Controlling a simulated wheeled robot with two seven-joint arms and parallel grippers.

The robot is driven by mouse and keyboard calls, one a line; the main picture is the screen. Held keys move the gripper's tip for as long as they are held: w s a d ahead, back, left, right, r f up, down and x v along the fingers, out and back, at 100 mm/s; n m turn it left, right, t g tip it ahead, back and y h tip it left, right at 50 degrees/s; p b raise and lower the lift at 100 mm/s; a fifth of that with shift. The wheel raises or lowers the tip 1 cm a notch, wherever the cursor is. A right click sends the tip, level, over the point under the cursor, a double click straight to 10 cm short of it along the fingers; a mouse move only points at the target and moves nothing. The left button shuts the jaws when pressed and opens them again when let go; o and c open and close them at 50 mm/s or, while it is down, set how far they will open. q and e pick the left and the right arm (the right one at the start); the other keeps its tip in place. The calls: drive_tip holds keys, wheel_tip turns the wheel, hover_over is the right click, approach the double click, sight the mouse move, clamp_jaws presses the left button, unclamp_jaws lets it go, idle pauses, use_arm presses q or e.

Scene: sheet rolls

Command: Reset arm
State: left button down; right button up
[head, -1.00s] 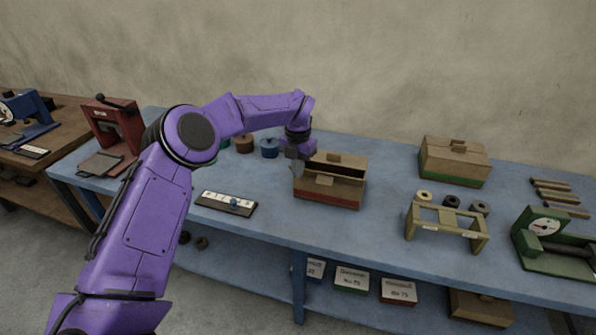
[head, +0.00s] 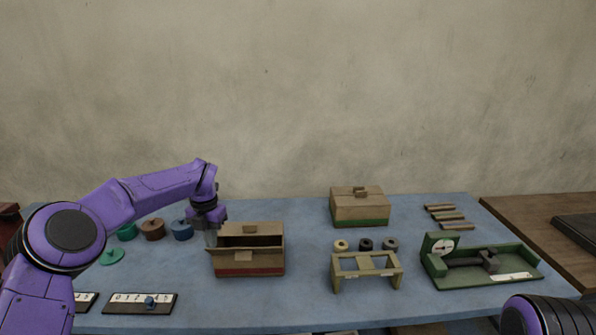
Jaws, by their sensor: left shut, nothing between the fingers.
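My left arm comes in from the left of the head view. Its gripper (head: 210,236) points down just left of the open brown box with a red base (head: 249,268). The fingers are shut with nothing between them, and I cannot tell whether they touch the box's left edge. The box's inside is mostly hidden. My right gripper is not in view; only a dark and purple part of my right arm shows at the bottom right.
A closed brown box with a green base (head: 360,208) stands at the back. A small yellowish rack (head: 367,271), several rolls, a green gauge device (head: 481,264) and wooden bars (head: 449,217) are to the right. Coloured spools (head: 153,230) and a numbered strip (head: 140,303) are left.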

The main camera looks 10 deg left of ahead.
use_arm(q)
drive_tip(key=s+f+m+y+b, duration=0.1)
drive_tip(key=s+f+m+y, duration=0.1)
drive_tip(key=f, duration=0.3)
drive_tip(key=s+a+f+m+g+y+b, duration=0.1)
drive_tip(key=s+f+m+y, duration=0.1)
drive_tip(key=f, duration=0.4)
drive_tip(key=s+a+f+m+y+b, duration=0.1)
drive_tip(key=s+f+m+y, duration=0.1)
drive_tip(key=s+f, duration=0.3)
drive_tip(key=shift+f+y, duration=0.65)
drive_tip(key=shift+y, duration=0.05)
drive_tip(key=s+d+f+m+t+b, duration=0.2)
drive_tip(key=s+f+m+t, duration=0.1)
drive_tip(key=s+f+m, duration=0.65)
drive_tip(key=s+d+f+m+t+b, duration=0.2)
drive_tip(key=s+f+m+t+b, duration=0.1)
drive_tip(key=s+f+m, duration=0.7)
drive_tip(key=s+d+m+g+h, duration=0.1)
drive_tip(key=s+d+m+h, duration=0.2)
drive_tip(key=s, duration=1)
drive_tip(key=shift+s+g+h, duration=0.4)
drive_tip(key=shift+h, duration=0.2)
drive_tip(key=shift+m, duration=0.25)
